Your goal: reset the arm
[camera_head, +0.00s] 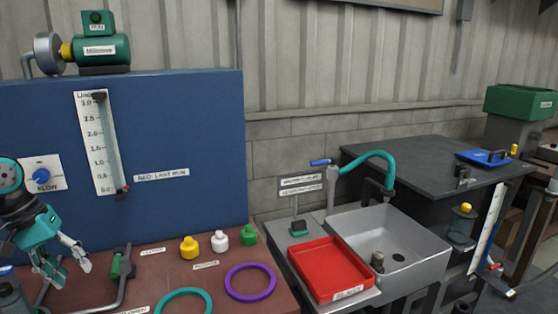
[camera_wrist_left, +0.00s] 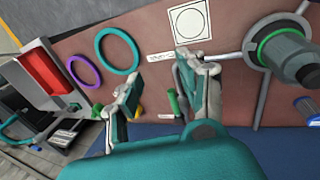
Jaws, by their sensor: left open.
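My left arm comes in from the left in the head view, and its gripper (camera_head: 68,260) is above the left part of the brown bench top (camera_head: 232,288). The fingers are apart, with nothing between them. In the left wrist view the gripper (camera_wrist_left: 160,92) is open too, over the bench, with a green-handled part (camera_wrist_left: 173,102) showing beyond the gap. The same green handle (camera_head: 116,264) stands just right of the gripper in the head view. My right gripper is in neither view.
Yellow (camera_head: 189,247), white (camera_head: 220,241) and green (camera_head: 249,234) knobs stand in a row. Purple (camera_head: 250,282) and teal (camera_head: 183,303) rings lie in front. A red tray (camera_head: 330,269) is beside the sink (camera_head: 420,248). A blue panel (camera_head: 190,120) rises behind the bench.

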